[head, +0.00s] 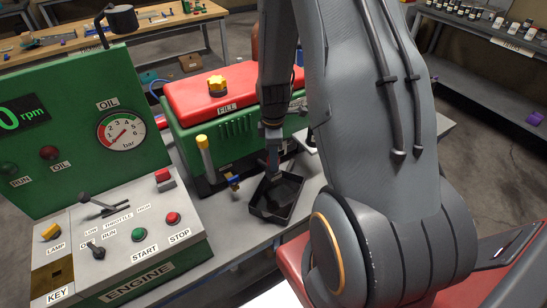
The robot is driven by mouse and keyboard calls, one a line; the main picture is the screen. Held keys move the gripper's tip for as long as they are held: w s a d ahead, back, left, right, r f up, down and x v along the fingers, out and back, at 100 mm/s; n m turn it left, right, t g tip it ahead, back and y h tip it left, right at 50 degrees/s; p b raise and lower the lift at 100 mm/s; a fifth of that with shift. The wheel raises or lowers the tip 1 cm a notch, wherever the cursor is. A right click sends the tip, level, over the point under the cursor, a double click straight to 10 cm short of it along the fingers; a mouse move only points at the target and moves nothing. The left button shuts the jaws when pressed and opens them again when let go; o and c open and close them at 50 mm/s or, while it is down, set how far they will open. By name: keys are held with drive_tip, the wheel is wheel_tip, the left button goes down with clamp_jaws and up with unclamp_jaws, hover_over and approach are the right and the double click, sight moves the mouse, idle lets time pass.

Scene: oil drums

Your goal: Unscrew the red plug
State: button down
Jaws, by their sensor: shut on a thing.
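No red plug can be made out in the head view; the low side of the green engine (225,140) is partly hidden by my arm. My gripper (274,168) points down beside the engine, at the back edge of a black square tray (268,212). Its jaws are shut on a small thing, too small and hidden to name. The tray sits on the grey bench in front of the engine. On the engine's red top is a yellow knobbed cap (217,86) by the FILL label.
A yellow-topped upright handle (203,150) and a small brass-and-blue fitting (233,182) stand left of the tray. A green control panel (70,130) with an oil gauge (122,132) fills the left. Shelves (490,90) stand behind right.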

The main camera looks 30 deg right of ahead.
idle(0.3)
drive_tip(key=n, duration=0.5)
drive_tip(key=shift+n, duration=0.3)
drive_tip(key=c, duration=1.9)
unclamp_jaws()
clamp_jaws()
drive_tip(key=shift+r, duration=0.95)
drive_tip(key=shift+r, duration=0.35)
drive_tip(key=shift+r, duration=0.3)
drive_tip(key=shift+r, duration=0.35)
